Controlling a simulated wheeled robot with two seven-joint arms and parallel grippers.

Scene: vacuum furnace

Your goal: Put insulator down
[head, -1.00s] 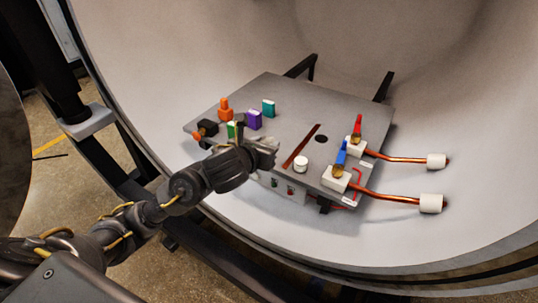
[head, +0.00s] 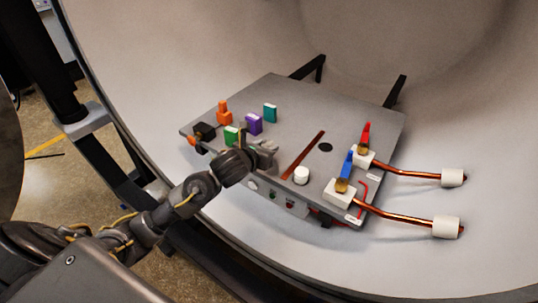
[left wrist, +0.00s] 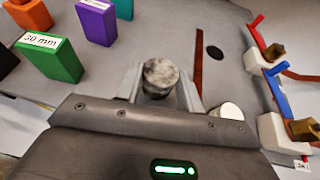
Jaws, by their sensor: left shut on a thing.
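My left gripper (head: 266,150) is over the front part of the grey plate in the head view. In the left wrist view its fingers (left wrist: 160,88) are shut on a short, round, mottled grey-white piece, which I take to be the insulator (left wrist: 160,74). In the head view the hand mostly hides this piece. I cannot tell whether its underside touches the plate. A similar white cylinder (head: 301,174) stands on the plate right of the gripper, and it also shows in the left wrist view (left wrist: 228,114). My right gripper is not in view.
The plate (head: 295,95) carries green (head: 231,134), purple (head: 254,124) and teal (head: 270,112) blocks left of the hand. It has a brown slot (head: 303,156) and a dark hole (head: 326,147). Blue (head: 347,166) and red (head: 365,134) levers with copper tubes stand right.

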